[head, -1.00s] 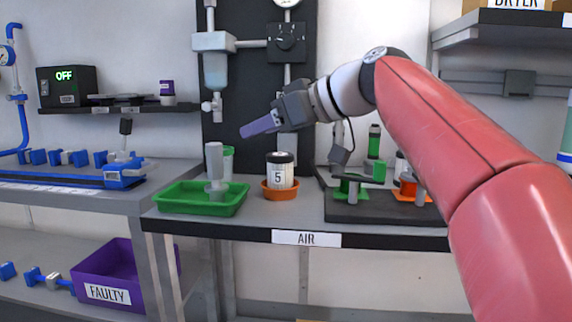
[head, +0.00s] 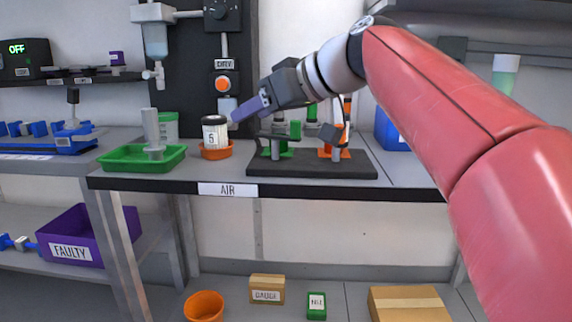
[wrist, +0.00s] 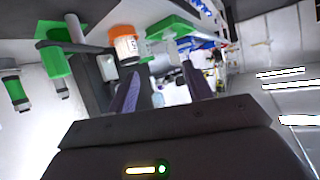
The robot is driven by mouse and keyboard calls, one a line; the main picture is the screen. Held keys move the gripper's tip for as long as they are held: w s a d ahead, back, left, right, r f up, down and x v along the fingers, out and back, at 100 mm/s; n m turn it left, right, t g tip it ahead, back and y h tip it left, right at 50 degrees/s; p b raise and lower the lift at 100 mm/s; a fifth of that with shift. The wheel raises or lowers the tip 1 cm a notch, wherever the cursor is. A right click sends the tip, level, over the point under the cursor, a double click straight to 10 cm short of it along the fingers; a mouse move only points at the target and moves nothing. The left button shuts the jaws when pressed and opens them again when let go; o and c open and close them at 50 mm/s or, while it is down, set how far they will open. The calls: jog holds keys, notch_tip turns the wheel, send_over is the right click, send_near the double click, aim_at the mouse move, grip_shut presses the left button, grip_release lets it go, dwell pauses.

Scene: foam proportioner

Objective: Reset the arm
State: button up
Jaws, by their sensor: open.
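My red arm reaches in from the right in the head view. My gripper (head: 250,109) hangs in the air above the AIR bench, pointing left and slightly down. In the wrist view its two purple fingers (wrist: 164,92) stand apart with nothing between them. The jar marked 5 (head: 214,132) stands upright in an orange dish (head: 216,153), behind or beside the fingertips; I cannot tell the gap. The jar also shows in the wrist view (wrist: 125,48), beyond the left finger.
A green tray (head: 120,158) with a grey upright piece stands at the bench's left. A black fixture board (head: 345,167) with green and orange holders lies below my gripper. A DRY unit (head: 224,82) hangs on the black panel. A purple FAULTY bin (head: 75,232) sits lower left.

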jog(key=s+d+f+m+h, duration=0.3)
jog(key=s+d+f, duration=0.3)
jog(key=f, duration=0.4)
jog(key=s+d+f+m+h+p, duration=0.1)
jog(key=s+d+f+m+h, duration=0.3)
jog(key=s+d+f, duration=0.3)
jog(key=s+d+f+m+h+p, duration=0.1)
jog(key=s+d+f+m+h, duration=0.2)
jog(key=f, duration=1.2)
jog(key=s+d+m, duration=0.1)
jog(key=s+d, duration=0.2)
jog(key=s, duration=0.3)
jog(key=shift+d+f+g+h, duration=0.15)
jog(key=shift+d+g+h, duration=0.25)
